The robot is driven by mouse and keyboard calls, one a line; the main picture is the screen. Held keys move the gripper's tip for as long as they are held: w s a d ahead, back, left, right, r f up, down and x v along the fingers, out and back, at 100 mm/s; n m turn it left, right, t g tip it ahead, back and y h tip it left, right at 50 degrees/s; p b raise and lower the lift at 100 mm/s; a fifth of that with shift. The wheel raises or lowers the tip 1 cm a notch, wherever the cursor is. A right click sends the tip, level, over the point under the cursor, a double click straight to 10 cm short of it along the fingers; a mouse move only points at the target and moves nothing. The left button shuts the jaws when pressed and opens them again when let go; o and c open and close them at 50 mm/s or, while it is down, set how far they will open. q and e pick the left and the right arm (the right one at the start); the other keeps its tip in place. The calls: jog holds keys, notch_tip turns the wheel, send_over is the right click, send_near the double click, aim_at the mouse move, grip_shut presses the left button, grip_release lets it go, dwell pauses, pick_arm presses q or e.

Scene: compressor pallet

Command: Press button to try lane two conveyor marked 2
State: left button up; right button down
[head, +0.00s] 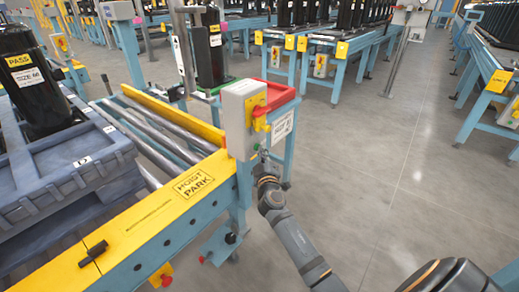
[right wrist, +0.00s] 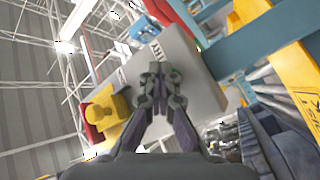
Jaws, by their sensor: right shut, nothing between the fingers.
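A grey control box (head: 243,120) stands on a blue post at the end of the yellow-railed conveyor in the head view. A yellow and red rotary switch (head: 261,112) is on its right face. My right gripper (head: 264,158) is at the box's lower right edge. In the right wrist view its fingers (right wrist: 160,75) are shut and empty, pointing at the grey box (right wrist: 197,75). A small green spot shows by the fingertips in the head view. Whether they touch the box is unclear. No button marked 2 can be made out. My left gripper is out of view.
A red tray (head: 279,93) is behind the box. A yellow rail (head: 150,222) marked HOIST PARK runs along the near conveyor. A blue-grey crate (head: 60,175) with a black cylinder (head: 33,85) is at left. Open grey floor (head: 380,160) lies to the right.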

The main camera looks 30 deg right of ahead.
jog(key=shift+s+d, duration=0.35)
jog(key=shift+s, duration=0.5)
jog(key=s, duration=0.1)
jog(key=s+d, duration=0.1)
jog(key=s, duration=0.1)
jog(key=s+d, duration=0.1)
jog(key=shift+s, duration=0.35)
dwell(0.6)
